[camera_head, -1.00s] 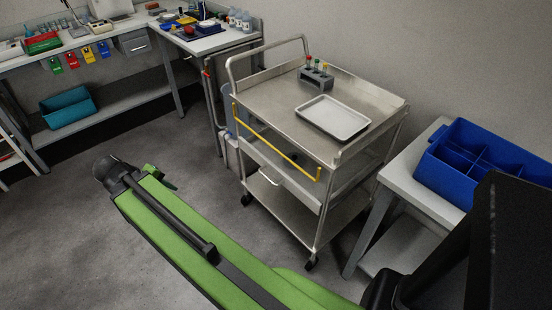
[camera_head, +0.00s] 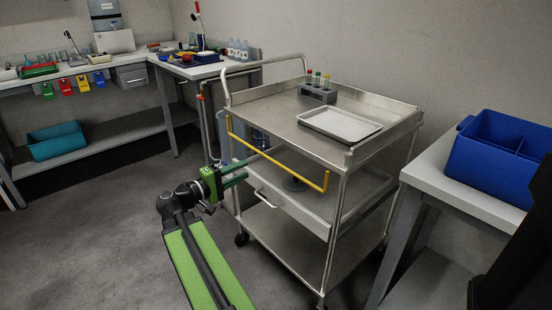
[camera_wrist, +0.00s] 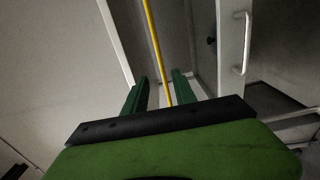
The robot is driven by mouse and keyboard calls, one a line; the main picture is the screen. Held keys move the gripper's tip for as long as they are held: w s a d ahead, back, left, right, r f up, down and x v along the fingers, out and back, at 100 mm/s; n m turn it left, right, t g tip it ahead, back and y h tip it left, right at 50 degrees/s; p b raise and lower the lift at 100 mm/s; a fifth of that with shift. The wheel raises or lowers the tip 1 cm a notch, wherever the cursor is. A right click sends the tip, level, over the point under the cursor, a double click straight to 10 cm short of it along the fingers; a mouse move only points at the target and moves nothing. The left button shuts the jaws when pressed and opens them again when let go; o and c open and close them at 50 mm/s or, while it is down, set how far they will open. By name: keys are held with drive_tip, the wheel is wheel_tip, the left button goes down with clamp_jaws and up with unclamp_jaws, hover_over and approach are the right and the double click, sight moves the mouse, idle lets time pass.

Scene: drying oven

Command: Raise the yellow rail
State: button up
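The yellow rail (camera_head: 280,164) is a slim bar with bent ends, mounted along the near side of a metal cart and sloping down to the right in the head view. My green gripper (camera_head: 243,171) is close to the cart's side, below the left part of the rail in that view. In the wrist view my two fingers (camera_wrist: 160,92) are apart, with a gap between them. The rail (camera_wrist: 154,40) runs down the picture into that gap. I cannot tell whether it lies between the fingers or beyond them. Nothing is seen held.
The cart (camera_head: 275,108) carries a white tray (camera_head: 340,125) and a tube rack (camera_head: 318,93) on top. A drawer handle (camera_head: 268,199) sits below the rail. A table with a blue bin (camera_head: 490,150) stands at right. The floor at left is clear.

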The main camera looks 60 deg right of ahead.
sight(270, 158)
drive_tip(key=x, duration=1.5)
drive_tip(key=shift+d, duration=0.15)
clamp_jaws()
idle(0.5)
